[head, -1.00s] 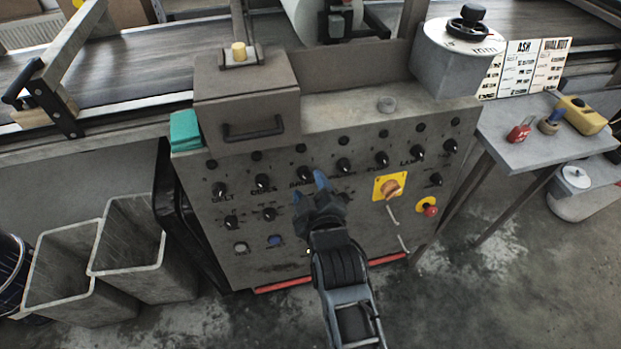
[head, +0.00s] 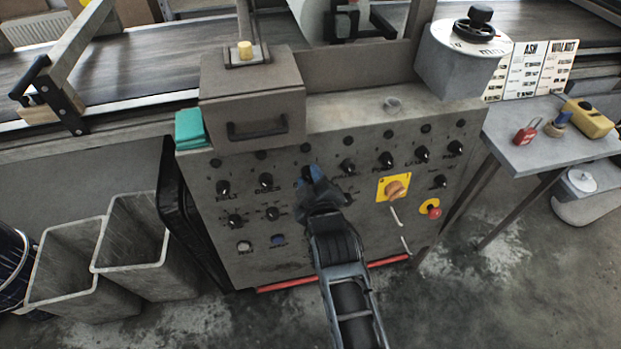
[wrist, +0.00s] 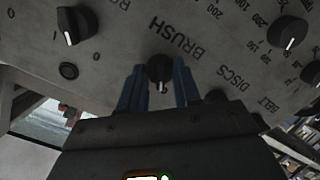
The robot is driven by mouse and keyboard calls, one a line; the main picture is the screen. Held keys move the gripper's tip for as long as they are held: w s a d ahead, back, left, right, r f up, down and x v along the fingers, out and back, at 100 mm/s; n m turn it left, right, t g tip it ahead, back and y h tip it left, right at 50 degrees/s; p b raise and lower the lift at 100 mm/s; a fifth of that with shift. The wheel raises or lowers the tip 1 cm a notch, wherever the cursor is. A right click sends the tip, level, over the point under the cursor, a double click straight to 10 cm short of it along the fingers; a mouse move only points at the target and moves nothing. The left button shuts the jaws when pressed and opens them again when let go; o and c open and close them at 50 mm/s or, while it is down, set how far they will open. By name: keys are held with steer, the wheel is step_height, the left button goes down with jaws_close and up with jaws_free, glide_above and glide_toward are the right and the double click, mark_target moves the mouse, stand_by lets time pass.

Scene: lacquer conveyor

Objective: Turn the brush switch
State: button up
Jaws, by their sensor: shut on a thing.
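The brush switch (wrist: 159,66) is a small black knob with a white pointer mark, beside the word BRUSH on the grey control panel (head: 350,225). In the wrist view it sits between the two blue fingers of my gripper (wrist: 159,75), which are shut on it. Its pointer mark faces down in that view, toward the gripper body. In the head view my gripper (head: 314,178) is at the upper row of knobs and hides most of the switch and its label.
Neighbouring black knobs, such as one on the left (head: 266,181) and one on the right (head: 347,167), flank the gripper. A yellow-backed orange rotary switch (head: 395,188) and a red button (head: 434,212) lie to the right. A box with a black handle (head: 256,131) juts out above.

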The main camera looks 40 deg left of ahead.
steer(key=c, duration=0.4)
steer(key=shift+c, duration=0.2)
steer(key=shift+f, duration=0.1)
steer(key=shift+m+b, duration=0.7)
steer(key=shift+m, duration=0.4)
steer(key=m+b, duration=0.2)
steer(key=m, duration=0.1)
steer(key=shift+f+g+y, duration=0.1)
steer(key=shift+g+y, duration=0.3)
steer(key=m+b, duration=0.2)
steer(key=m, duration=0.3)
steer(key=shift+d+y, duration=0.1)
steer(key=shift+y, duration=0.2)
steer(key=shift+m, duration=0.4)
steer(key=o, duration=1.1)
steer(key=shift+c, duration=0.2)
